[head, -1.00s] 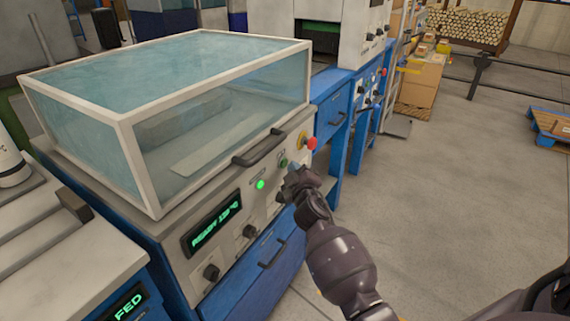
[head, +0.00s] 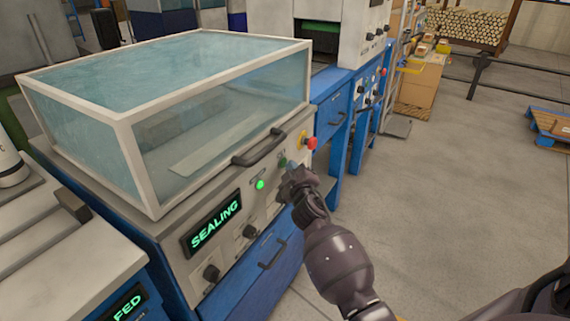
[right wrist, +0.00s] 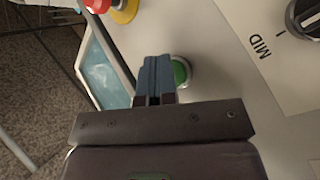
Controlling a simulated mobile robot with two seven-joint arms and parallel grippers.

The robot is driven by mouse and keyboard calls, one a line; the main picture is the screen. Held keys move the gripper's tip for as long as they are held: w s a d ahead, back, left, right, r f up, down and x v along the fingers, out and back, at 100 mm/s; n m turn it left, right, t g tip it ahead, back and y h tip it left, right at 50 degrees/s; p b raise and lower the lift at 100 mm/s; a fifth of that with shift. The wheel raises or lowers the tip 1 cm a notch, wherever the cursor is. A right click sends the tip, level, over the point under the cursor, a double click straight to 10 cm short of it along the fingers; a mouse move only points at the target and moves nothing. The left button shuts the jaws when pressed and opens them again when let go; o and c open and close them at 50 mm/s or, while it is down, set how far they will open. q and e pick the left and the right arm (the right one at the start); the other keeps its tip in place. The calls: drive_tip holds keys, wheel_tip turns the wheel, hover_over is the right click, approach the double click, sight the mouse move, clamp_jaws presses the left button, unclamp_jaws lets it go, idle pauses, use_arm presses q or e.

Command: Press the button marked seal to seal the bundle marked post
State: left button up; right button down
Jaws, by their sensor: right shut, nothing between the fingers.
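The sealing machine (head: 232,262) has a glass-walled chamber (head: 215,105) on top, and its display (head: 213,224) reads SEALING. A green button (head: 282,162) sits on its front panel beside a lit green lamp (head: 260,184); any marking on the button is too small to read. My right gripper (head: 291,170) is shut and empty at the panel. In the right wrist view its fingertips (right wrist: 157,62) partly overlap the green button (right wrist: 181,72); I cannot tell whether they touch it. No bundle marked post can be made out through the glass. My left gripper is out of view.
A red emergency button (head: 311,143) on a yellow base is just right of my gripper. A dark handle (head: 259,147) juts out above the panel. Blue machines stand behind, and open floor (head: 450,200) lies to the right.

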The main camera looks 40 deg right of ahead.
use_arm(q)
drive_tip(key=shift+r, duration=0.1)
use_arm(e)
drive_tip(key=shift+s, duration=0.15)
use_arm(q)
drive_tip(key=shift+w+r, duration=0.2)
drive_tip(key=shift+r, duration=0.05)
use_arm(e)
drive_tip(key=shift+s+d, duration=0.25)
drive_tip(key=shift+s, duration=0.35)
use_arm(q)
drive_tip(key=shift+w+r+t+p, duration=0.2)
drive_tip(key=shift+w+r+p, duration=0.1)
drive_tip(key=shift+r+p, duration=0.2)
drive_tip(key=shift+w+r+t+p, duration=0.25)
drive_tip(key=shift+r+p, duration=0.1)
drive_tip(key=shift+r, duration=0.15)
use_arm(e)
drive_tip(key=s, duration=0.1)
drive_tip(key=s+d, duration=0.1)
drive_tip(key=s, duration=0.1)
drive_tip(key=s+d, duration=0.1)
drive_tip(key=shift+s, duration=0.3)
